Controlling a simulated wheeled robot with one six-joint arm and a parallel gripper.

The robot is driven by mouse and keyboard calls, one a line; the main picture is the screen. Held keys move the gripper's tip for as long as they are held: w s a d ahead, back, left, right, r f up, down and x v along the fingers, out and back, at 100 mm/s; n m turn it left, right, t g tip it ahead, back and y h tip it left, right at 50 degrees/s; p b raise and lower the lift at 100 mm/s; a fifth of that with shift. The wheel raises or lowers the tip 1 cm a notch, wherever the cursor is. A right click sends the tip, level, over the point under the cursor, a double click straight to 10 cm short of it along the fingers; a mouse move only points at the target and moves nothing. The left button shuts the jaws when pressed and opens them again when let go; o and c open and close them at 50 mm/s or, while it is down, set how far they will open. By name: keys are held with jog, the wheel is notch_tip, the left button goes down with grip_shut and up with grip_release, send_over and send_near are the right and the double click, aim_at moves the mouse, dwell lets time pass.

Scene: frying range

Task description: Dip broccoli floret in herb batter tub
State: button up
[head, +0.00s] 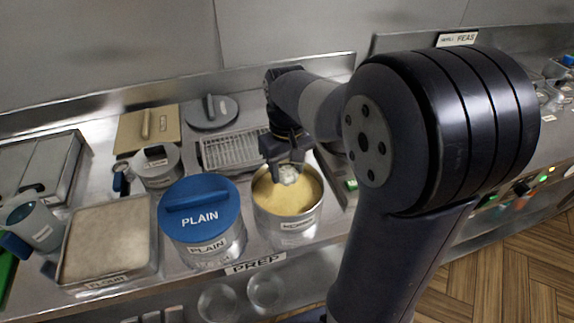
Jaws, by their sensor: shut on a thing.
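My gripper (283,158) points down over an open metal tub (272,226) of yellowish batter (298,199). The tub's front label is too small to read surely. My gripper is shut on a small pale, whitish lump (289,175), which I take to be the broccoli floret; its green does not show. The lump is over the batter, inside the tub's outline near the far side. I cannot tell whether it touches the batter.
A tub with a blue lid marked PLAIN (201,215) stands just left of the open tub. A flour tray (107,240) lies farther left. A wire rack (231,150) is behind. A smaller lidded pot (157,168) stands behind the PLAIN tub. My arm hides much of the right side.

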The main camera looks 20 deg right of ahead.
aim_at(287, 202)
notch_tip(287, 202, down, 9)
jog(key=b, duration=0.5)
jog(key=shift+a+r, duration=0.1)
jog(key=shift+a, duration=0.05)
dwell(0.4)
jog(key=shift+a, duration=0.15)
jog(key=shift+d, duration=0.6)
jog(key=shift+a+p, duration=0.4)
jog(key=shift+a, duration=0.2)
jog(key=shift+d, duration=0.35)
notch_tip(287, 202, up, 10)
jog(key=p, duration=0.9)
jog(key=shift+r, duration=0.15)
